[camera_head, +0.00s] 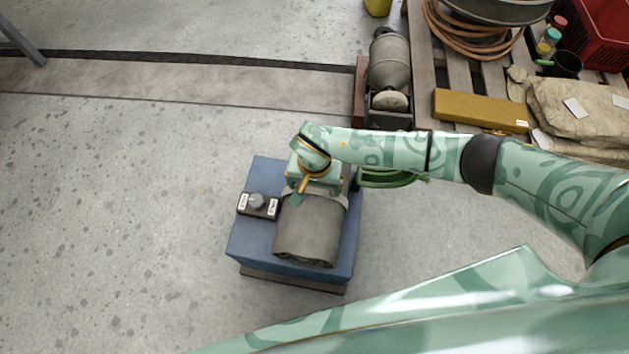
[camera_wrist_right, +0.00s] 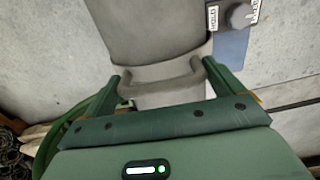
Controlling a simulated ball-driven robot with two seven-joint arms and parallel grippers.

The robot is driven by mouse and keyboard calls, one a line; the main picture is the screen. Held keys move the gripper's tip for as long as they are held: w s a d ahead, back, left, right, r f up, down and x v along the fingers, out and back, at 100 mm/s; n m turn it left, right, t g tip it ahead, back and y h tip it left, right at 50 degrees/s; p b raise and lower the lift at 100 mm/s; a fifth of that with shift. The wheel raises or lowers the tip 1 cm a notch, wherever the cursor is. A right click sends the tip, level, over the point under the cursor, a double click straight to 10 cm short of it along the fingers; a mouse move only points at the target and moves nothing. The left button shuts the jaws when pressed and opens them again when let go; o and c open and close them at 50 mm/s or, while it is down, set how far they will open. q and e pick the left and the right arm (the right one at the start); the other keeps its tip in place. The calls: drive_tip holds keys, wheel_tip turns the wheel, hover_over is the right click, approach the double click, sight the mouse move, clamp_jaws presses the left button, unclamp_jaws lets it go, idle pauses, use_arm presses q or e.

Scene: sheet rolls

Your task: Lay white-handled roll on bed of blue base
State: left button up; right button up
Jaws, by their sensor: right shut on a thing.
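The blue base (camera_head: 246,232) stands on the floor at the centre of the head view. A grey roll (camera_head: 307,233) is over its right part; the roll also shows in the wrist view (camera_wrist_right: 155,35). From above I cannot tell whether it rests on the bed or hangs just over it. My right gripper (camera_head: 304,190) is at the roll's far end. In the wrist view its green fingers (camera_wrist_right: 165,85) are shut on the roll's pale grey handle. The bed is hidden under the roll and gripper. My left gripper is not in view.
A control box with a knob (camera_head: 258,204) sits on the base's left side. A green ring-like part (camera_head: 390,179) is right of the base. A grey tank-like machine (camera_head: 388,66) stands behind. A loaded pallet (camera_head: 422,70) is at back right. The floor at left is clear.

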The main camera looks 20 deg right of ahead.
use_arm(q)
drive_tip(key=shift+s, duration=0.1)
use_arm(e)
drive_tip(key=shift+w, duration=0.15)
drive_tip(key=o, duration=1.1)
drive_tip(key=shift+f, duration=0.2)
drive_tip(key=shift+c, duration=0.2)
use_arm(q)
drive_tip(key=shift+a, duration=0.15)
use_arm(e)
drive_tip(key=shift+s, duration=0.2)
drive_tip(key=shift+r, duration=0.15)
wheel_tip(320, 180, up, 11)
drive_tip(key=p, duration=0.5)
drive_tip(key=shift+w+r, duration=0.1)
drive_tip(key=shift+r, duration=0.1)
use_arm(q)
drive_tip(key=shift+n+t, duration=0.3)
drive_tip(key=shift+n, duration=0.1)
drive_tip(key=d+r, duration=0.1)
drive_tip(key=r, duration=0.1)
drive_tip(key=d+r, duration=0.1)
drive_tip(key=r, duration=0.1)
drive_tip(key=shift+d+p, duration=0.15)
drive_tip(key=shift+p, duration=0.15)
use_arm(e)
drive_tip(key=shift+r, duration=0.4)
